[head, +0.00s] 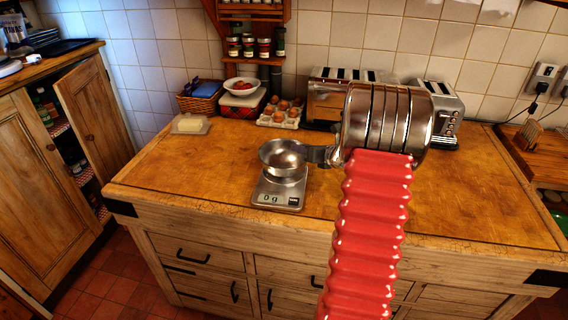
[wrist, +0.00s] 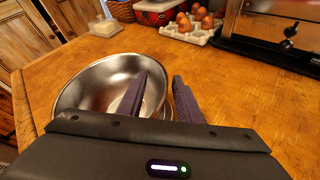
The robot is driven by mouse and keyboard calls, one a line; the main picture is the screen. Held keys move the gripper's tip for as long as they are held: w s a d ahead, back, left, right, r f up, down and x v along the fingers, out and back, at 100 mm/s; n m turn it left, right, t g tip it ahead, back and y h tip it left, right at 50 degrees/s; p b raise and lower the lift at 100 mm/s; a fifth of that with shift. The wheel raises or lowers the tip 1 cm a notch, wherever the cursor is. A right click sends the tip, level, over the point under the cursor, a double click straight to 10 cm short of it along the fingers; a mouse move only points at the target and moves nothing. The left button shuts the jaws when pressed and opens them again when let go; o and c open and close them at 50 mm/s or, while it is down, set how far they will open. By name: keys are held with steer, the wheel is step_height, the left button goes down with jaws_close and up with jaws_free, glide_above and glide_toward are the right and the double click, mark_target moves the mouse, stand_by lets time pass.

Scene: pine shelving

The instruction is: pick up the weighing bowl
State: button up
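The weighing bowl (head: 282,156) is a shiny round metal bowl sitting on a silver kitchen scale (head: 278,194) near the front of the wooden worktop. My gripper (head: 322,155) is at the bowl's right side. In the wrist view, the bowl (wrist: 88,88) fills the left middle. One dark finger of my gripper (wrist: 160,84) reaches inside the bowl and the other is outside it, with the rim between them. A gap shows between the fingers. The bowl looks empty. Finger contact with the rim cannot be made out.
Behind stand an egg tray (head: 281,114), a white bowl on a red tin (head: 242,100), a wicker basket (head: 201,98), a butter dish (head: 190,124) and toasters (head: 327,100). A spice rack (head: 256,47) hangs above. The worktop left of the scale is clear.

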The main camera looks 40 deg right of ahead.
stand_by(0.4)
jaws_close()
stand_by(1.3)
